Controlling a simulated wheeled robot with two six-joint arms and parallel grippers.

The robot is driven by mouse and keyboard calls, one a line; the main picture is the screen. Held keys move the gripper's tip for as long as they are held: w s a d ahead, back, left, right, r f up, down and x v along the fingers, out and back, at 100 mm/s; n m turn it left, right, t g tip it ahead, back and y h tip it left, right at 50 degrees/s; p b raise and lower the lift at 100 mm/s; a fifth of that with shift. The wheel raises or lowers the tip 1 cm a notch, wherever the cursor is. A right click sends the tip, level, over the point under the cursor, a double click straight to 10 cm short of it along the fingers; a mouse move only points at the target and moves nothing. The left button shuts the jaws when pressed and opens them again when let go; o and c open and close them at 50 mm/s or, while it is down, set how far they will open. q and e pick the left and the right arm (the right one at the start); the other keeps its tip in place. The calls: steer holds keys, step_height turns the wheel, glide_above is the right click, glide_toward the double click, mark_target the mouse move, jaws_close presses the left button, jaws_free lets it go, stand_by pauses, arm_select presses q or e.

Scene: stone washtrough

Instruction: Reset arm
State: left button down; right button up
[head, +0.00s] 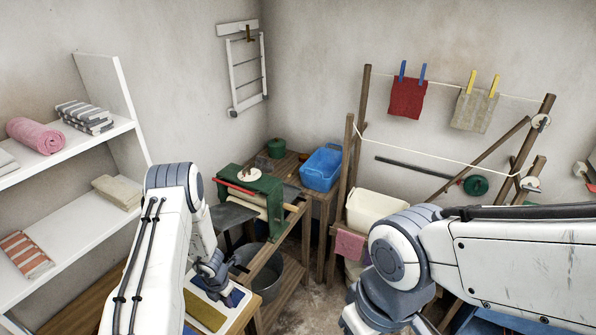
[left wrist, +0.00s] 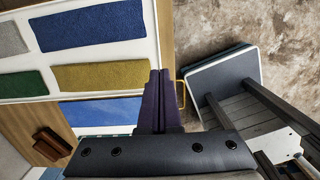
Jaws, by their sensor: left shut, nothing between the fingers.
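My left gripper (head: 224,291) hangs low over the wooden table at the lower left of the head view. In the left wrist view its dark fingers (left wrist: 160,78) are together with nothing between them. Below them lies a white board (left wrist: 158,50) with coloured cloth patches, among them a blue patch (left wrist: 90,27) and an olive patch (left wrist: 97,77). The fingertips appear over the board's right edge; I cannot tell how high above it. My right arm crosses the right side of the head view, but its gripper is out of frame.
White shelves (head: 98,195) with folded cloths stand at left. A metal tub (head: 258,266), a blue basin (head: 322,168) and a green-and-wood wringer (head: 250,190) are beyond the left arm. A wooden drying frame (head: 362,105) holds pegged cloths. A brown wooden object (left wrist: 52,145) lies near the board.

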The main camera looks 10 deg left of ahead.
arm_select(q)
steer(key=w+d+r+m+h+b, duration=0.1)
steer(key=w+d+r+m+b, duration=0.15)
steer(key=d+r+m, duration=0.45)
steer(key=w+d+r+m+h+b, duration=0.1)
steer(key=w+d+r+m+b, duration=0.2)
steer(key=d, duration=0.5)
steer(key=s+d+r+m+h+b, duration=0.1)
steer(key=s+d+r+m+b, duration=0.55)
steer(key=s+d+m, duration=0.4)
steer(key=s+r+m+y+b, duration=0.1)
steer(key=s+m+b, duration=0.2)
steer(key=s+m, duration=0.6)
steer(key=s+r+m+g+y+b, duration=0.1)
steer(key=s+m+b, duration=0.3)
steer(key=s+m, duration=0.6)
steer(key=shift+s+a+r, duration=0.25)
steer(key=shift+r, duration=0.55)
